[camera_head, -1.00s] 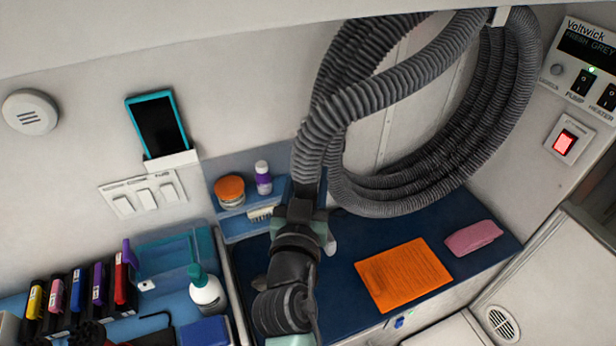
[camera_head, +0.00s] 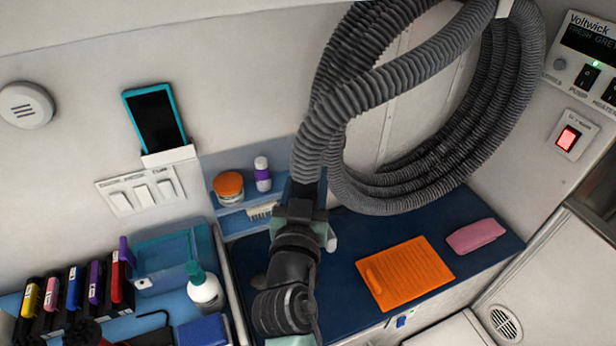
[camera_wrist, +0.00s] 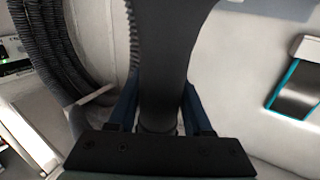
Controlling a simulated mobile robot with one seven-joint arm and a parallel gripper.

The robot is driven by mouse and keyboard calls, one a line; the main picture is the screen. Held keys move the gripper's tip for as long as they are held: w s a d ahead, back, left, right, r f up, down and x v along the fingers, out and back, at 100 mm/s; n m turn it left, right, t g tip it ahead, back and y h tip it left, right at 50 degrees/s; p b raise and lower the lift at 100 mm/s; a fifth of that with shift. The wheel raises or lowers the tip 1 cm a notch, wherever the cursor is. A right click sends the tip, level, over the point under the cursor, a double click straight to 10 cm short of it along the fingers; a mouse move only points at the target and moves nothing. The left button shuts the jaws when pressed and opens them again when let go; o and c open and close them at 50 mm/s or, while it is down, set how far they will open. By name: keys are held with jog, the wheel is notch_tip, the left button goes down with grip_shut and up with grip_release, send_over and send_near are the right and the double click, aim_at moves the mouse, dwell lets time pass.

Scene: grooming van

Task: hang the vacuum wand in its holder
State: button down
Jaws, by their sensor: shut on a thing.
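The vacuum wand is a dark piece at the lower end of the ribbed grey hose (camera_head: 345,100). In the wrist view the black wand (camera_wrist: 168,45) runs up between the two blue fingers of my gripper (camera_wrist: 162,115). In the head view my gripper (camera_head: 302,210) is shut on it, in front of the blue counter and just right of the small shelf. My arm hides most of the wand there. I cannot clearly make out the wand's holder. A small white bracket (camera_head: 503,8) at the top right bears the hose coils.
A blue shelf holds an orange-lidded jar (camera_head: 229,187) and a purple-banded bottle (camera_head: 262,174). A pump bottle (camera_head: 204,288) stands at left. A teal-framed tablet (camera_head: 156,122) is on the wall.

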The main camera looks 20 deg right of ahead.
jog(key=shift+r, duration=0.15)
jog(key=shift+c, duration=1.4)
grip_release()
jog(key=shift+o, duration=0.5)
jog(key=shift+f, duration=0.2)
jog(key=shift+o, duration=0.9)
jog(key=shift+s, duration=0.1)
jog(key=b+v, duration=0.3)
jog(key=v, duration=0.6)
jog(key=shift+s+a, duration=0.25)
jog(key=shift+s, duration=0.1)
jog(key=shift+r, duration=0.1)
